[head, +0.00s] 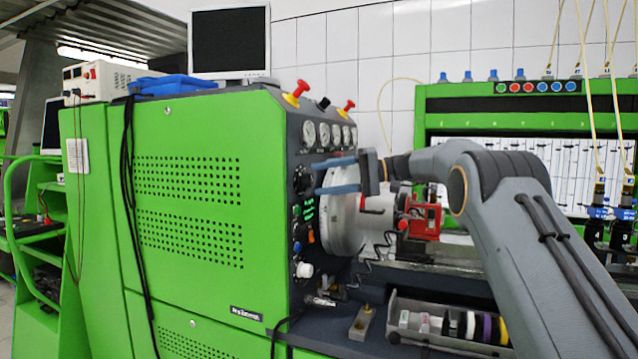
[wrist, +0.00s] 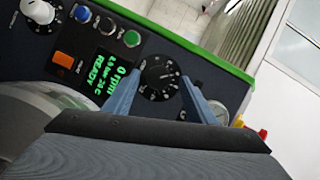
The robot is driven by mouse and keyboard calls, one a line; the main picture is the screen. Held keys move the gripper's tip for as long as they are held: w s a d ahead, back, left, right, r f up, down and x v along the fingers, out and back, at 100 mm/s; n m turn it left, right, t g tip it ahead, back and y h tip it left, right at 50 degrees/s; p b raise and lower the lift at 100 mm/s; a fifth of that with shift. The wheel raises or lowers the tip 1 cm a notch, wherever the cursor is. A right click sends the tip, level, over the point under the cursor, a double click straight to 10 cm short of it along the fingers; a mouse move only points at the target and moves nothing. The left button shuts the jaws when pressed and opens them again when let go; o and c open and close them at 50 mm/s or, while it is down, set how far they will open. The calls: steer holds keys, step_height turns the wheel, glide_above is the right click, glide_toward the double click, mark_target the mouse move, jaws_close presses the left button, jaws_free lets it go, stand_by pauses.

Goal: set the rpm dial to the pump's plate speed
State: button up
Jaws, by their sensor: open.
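The black rpm dial (wrist: 160,77) with white scale marks is on the dark control panel (head: 296,222). It also shows edge-on in the head view (head: 301,179). My gripper (wrist: 163,82) is open, with one blue-grey finger on each side of the dial; I cannot tell whether they touch it. In the head view my gripper (head: 315,178) reaches left to the panel. The green display (wrist: 105,86) reads 0 rpm and READY. The dial's exact setting is too small to read. A red pump (head: 422,222) sits right of the panel; no plate on it is readable.
Beside the display are an orange switch (wrist: 67,62), green, black and blue buttons, and a white knob (wrist: 38,11). Gauges (head: 325,134) and red emergency knobs (head: 301,88) sit above the dial. A tray of rings (head: 450,346) lies below my arm.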

steer(key=d, duration=0.3)
steer(key=d+b, duration=0.1)
steer(key=d, duration=0.1)
steer(key=shift+d+r, duration=0.35)
steer(key=s+d+f+m+t+h, duration=0.1)
steer(key=s+d+f+m+h, duration=0.2)
steer(key=s+f, duration=0.5)
steer(key=s+d+f+m+h, duration=0.1)
steer(key=s+f+m+h, duration=0.3)
steer(key=f, duration=0.9)
steer(key=s+d+f+n+h, duration=0.1)
steer(key=s+d+f+h, duration=0.2)
steer(key=s, duration=0.8)
steer(key=s+d+f+n+h, duration=0.1)
steer(key=s+d+f+h, duration=0.2)
steer(key=s, duration=0.8)
steer(key=s+d+f+n+h, duration=0.1)
steer(key=s+d+f+h, duration=0.2)
steer(key=s+d+f, duration=0.3)
steer(key=s+f, duration=0.4)
steer(key=s, duration=0.2)
steer(key=shift+d+g, duration=0.3)
steer(key=shift+g, duration=0.1)
